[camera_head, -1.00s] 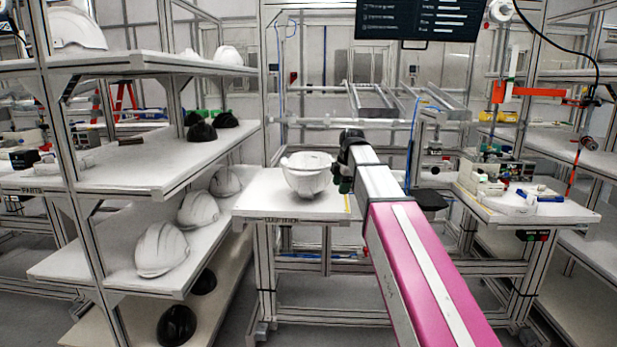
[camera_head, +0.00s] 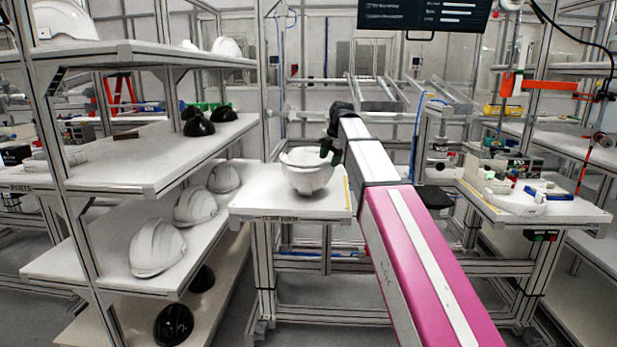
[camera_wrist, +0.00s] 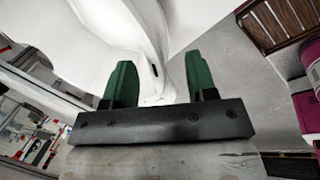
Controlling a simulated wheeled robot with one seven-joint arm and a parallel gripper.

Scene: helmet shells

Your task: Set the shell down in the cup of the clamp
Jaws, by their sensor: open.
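The white shell (camera_head: 306,178) sits bowl-up on the white bench in the head view, its rim roughly level. My gripper (camera_head: 331,148) is at the right side of the shell's rim, pointing down. In the wrist view my gripper (camera_wrist: 158,62) has its two green fingers spread apart. The white shell (camera_wrist: 100,40) fills the upper left there, and its edge passes between the fingers. Whether the fingers touch it cannot be told.
A shelf rack (camera_head: 120,155) with several white and black shells stands at the left. The bench (camera_head: 262,205) has bare surface in front of the shell. Another bench (camera_head: 560,213) with tools and boxes stands at the right. A dark screen (camera_head: 425,15) hangs above.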

